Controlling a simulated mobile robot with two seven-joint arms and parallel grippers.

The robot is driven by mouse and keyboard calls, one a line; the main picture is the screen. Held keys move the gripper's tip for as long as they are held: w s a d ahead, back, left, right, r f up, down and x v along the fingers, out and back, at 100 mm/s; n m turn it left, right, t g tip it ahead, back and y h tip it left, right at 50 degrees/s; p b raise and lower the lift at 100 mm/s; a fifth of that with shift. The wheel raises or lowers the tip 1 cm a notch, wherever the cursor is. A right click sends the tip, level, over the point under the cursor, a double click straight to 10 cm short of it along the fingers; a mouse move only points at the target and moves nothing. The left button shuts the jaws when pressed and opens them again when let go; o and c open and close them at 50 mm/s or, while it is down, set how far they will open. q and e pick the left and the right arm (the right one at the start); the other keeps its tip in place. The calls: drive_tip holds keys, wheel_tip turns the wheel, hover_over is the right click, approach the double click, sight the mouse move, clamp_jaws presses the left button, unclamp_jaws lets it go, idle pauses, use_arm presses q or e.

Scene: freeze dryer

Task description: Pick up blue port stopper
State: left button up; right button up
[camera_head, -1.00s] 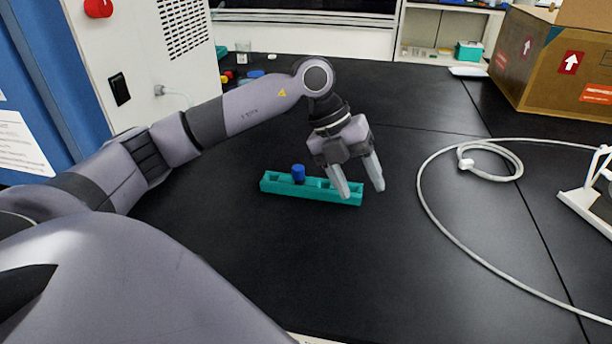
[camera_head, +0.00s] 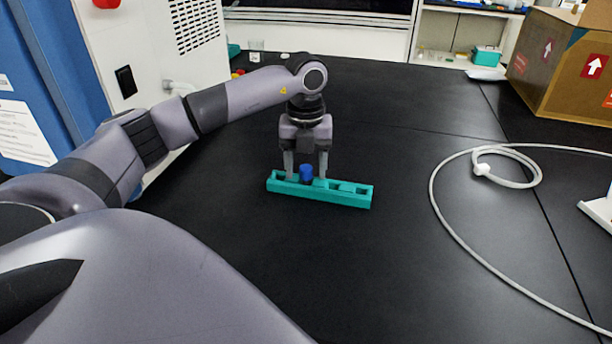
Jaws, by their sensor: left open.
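The blue port stopper (camera_head: 306,173) stands upright in a teal rack (camera_head: 340,197) on the black bench, left of the rack's middle. My left gripper (camera_head: 306,172) points down over the rack with its fingers open, one on each side of the stopper in the picture. I cannot tell whether either finger touches the stopper. The other slots of the rack look empty of blue stoppers. My right gripper is not in view.
A white cable (camera_head: 445,225) lies looped on the bench (camera_head: 400,270) at the right. A cardboard box (camera_head: 560,65) stands at the back right. A white machine (camera_head: 150,50) stands at the left. The bench around the rack is clear.

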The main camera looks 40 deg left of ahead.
use_arm(q)
drive_tip(key=shift+f, duration=0.1)
clamp_jaws()
